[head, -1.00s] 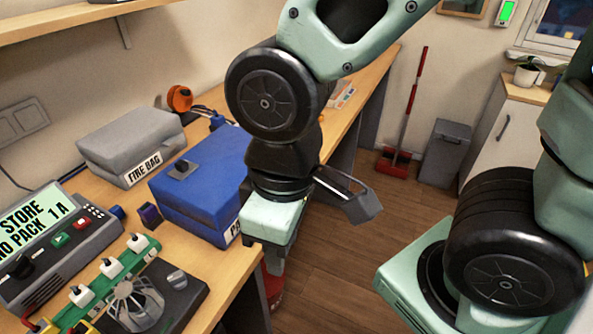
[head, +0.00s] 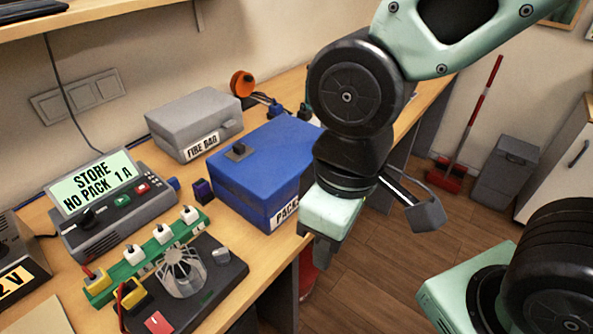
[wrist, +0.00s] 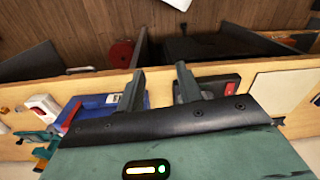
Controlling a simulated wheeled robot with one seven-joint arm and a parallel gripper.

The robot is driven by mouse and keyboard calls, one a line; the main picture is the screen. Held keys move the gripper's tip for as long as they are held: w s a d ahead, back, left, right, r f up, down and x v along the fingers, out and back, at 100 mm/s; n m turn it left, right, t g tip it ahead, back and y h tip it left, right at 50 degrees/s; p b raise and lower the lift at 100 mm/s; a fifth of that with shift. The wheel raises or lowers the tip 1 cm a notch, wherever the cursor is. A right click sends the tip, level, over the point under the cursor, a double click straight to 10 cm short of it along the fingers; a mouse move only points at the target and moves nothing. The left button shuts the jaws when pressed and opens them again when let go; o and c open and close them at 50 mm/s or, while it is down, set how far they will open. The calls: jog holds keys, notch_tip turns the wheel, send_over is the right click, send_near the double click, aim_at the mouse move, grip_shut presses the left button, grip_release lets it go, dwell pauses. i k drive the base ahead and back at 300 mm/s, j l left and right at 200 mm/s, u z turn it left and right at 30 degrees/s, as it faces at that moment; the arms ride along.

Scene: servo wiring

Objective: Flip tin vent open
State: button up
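A blue tin (head: 270,165) with a white label starting "PACK" stands on the bench, left of my gripper. A small dark piece (head: 238,151), which looks like the vent, sits on its top; I cannot tell its position clearly. My gripper (head: 325,255) points down in front of the bench edge, right of the tin and apart from it. In the wrist view my gripper (wrist: 160,73) has its two fingers apart with nothing between them. A blue shape, likely the tin (wrist: 98,102), shows left of the fingers there, partly hidden.
A grey fire bag box (head: 193,115) stands behind the tin. A control unit (head: 110,205) reads "STORE NO PACK 1 A". A green strip with white plugs (head: 150,250) and a black base with a fan guard (head: 215,285) lie in front. The floor to the right is partly clear.

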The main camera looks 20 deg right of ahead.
aim_at(239, 151)
jog(key=j+u, duration=0.25)
jog(key=i+j+u, duration=0.25)
jog(key=j+u, duration=0.25)
jog(key=j, duration=0.2)
